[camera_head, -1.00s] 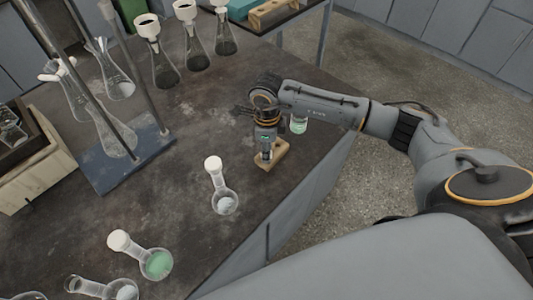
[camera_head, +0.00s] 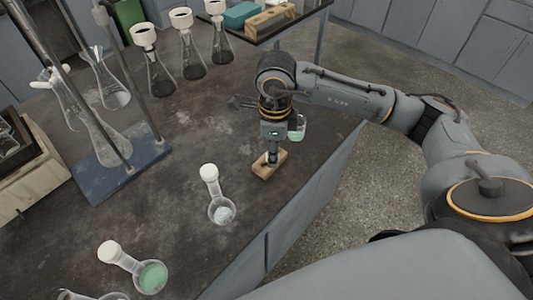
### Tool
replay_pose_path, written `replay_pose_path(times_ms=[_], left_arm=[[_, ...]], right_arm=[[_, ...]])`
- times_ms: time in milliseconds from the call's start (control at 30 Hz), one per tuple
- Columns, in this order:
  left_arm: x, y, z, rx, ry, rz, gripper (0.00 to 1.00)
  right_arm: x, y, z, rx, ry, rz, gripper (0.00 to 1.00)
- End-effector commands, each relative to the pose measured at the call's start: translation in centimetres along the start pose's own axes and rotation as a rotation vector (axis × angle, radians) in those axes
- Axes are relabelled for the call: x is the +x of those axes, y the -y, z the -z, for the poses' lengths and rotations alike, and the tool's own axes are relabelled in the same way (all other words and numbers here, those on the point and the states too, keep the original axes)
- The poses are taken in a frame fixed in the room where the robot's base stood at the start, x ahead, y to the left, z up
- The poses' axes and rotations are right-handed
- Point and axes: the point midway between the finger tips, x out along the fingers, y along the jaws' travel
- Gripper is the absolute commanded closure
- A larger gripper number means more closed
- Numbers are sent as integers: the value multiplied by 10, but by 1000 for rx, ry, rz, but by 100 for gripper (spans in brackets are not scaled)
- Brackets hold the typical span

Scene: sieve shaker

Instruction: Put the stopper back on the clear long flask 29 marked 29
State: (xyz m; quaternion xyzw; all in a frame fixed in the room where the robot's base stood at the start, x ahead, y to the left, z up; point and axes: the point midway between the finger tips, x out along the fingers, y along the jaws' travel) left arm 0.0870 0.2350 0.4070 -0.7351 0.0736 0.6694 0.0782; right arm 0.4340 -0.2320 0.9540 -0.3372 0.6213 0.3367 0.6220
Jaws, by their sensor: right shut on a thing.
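My right gripper (camera_head: 271,158) points down at a small wooden block (camera_head: 262,172) on the dark bench. It is shut on a small pale thing at the block, probably the stopper, mostly hidden by the fingers. A clear long-necked flask with pale green contents (camera_head: 298,131) stands behind my right wrist, its top hidden by the arm. Another long-necked flask (camera_head: 80,296) is cut off at the bottom left. No number is legible, so I cannot tell which flask is 29. My left gripper is not in view.
Several conical flasks with white tops (camera_head: 190,58) stand at the back. A blue-based stand (camera_head: 118,172) is at left. The bench's right edge is close.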

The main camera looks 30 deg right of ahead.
Motion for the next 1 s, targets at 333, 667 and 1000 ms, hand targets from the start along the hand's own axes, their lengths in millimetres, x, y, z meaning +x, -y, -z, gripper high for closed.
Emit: replay_pose_path(times_ms=[333, 667, 1000], left_arm=[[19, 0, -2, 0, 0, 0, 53], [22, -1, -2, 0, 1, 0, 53], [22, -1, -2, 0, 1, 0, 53]], right_arm=[[-26, -57, 31, -2, 1, 3, 84], [-38, -77, 42, 1, 0, 0, 84], [-38, -78, 42, 1, 0, -1, 84]])
